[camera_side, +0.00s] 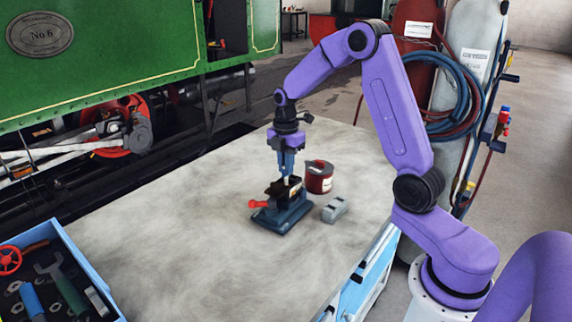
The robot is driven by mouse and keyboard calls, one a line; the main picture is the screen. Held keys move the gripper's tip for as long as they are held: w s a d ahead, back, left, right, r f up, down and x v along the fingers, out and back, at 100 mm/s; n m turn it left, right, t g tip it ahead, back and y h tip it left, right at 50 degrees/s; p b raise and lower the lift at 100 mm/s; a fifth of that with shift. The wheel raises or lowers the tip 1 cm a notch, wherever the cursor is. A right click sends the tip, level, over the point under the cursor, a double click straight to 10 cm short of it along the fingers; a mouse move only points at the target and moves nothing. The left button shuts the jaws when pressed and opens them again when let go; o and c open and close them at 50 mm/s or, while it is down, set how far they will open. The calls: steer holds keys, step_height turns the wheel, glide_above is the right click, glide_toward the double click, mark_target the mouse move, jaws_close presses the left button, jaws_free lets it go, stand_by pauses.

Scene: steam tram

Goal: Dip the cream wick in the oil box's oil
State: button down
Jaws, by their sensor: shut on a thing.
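My gripper (287,170) points straight down over the middle of the work table. It is shut on the cream wick (286,181), of which only a tiny pale bit shows below the fingers. Directly below is a small dark open-topped box, which looks like the oil box (276,189), set in a dark blue vise (283,215) with a red handle. The wick's lower end is at or just above the box's opening; I cannot tell whether it touches the oil. The oil inside is not visible from here.
A dark red can (319,178) stands close behind and right of the vise. A small grey block (335,209) lies right of it. A blue tool tray (78,250) is at the lower left.

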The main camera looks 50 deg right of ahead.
steer(key=shift+f, duration=1.25)
stand_by(1.3)
steer(key=shift+s+f, duration=0.15)
steer(key=shift+f, duration=0.1)
stand_by(1.4)
steer(key=shift+r, duration=0.1)
steer(key=shift+r, duration=3.75)
